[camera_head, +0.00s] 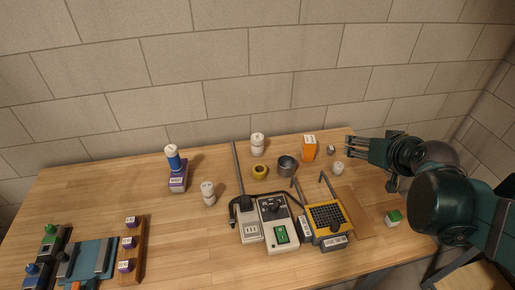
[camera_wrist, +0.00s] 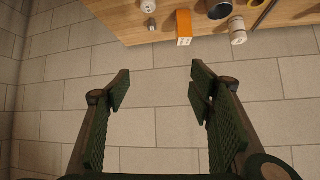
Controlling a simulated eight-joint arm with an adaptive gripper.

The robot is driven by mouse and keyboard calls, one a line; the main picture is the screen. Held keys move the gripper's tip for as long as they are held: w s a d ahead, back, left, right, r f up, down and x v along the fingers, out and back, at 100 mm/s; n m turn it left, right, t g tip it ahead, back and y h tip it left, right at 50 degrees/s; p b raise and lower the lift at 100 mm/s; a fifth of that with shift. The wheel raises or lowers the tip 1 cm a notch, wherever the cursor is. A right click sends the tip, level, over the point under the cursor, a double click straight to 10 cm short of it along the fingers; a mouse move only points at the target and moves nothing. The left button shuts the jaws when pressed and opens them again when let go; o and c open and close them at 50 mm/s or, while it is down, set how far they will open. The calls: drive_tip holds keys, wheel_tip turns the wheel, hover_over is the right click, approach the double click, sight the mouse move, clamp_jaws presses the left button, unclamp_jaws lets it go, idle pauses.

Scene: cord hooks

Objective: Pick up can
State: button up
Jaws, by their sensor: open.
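An open-topped grey metal can (camera_head: 286,166) stands upright on the table, left of an orange box (camera_head: 309,148). In the wrist view the can (camera_wrist: 219,8) is at the top edge, partly cut off, beside the orange box (camera_wrist: 184,26). My gripper (camera_head: 350,144) is open at the table's back right, to the right of the orange box and apart from the can. In the wrist view my gripper (camera_wrist: 157,85) has only wall between its fingers.
A white jar (camera_head: 257,144) and yellow tape roll (camera_head: 260,172) stand near the can. Another white jar (camera_head: 208,193) is further left. In front are a grey switch box (camera_head: 278,230) with a cord and a yellow-edged grid (camera_head: 329,217). The brick wall (camera_head: 250,80) rises behind.

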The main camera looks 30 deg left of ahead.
drive_tip(key=w+a+f+n+y+b, duration=0.1)
drive_tip(key=w+a+f+y+b, duration=0.3)
drive_tip(key=a, duration=0.6)
drive_tip(key=w+a+f+n+h+b, duration=0.1)
drive_tip(key=a+f+n, duration=0.1)
drive_tip(key=a+f, duration=0.55)
drive_tip(key=n+y+b, duration=0.2)
drive_tip(key=y+b, duration=0.1)
drive_tip(key=b, duration=0.1)
approach(259, 146)
drive_tip(key=x, duration=0.5)
drive_tip(key=shift+w+f, duration=0.1)
drive_tip(key=shift+w, duration=0.1)
drive_tip(key=shift+b+x, duration=0.4)
drive_tip(key=shift+x, duration=0.9)
drive_tip(key=shift+a, duration=0.1)
drive_tip(key=shift+b+x, duration=0.7)
drive_tip(key=shift+x, duration=1.85)
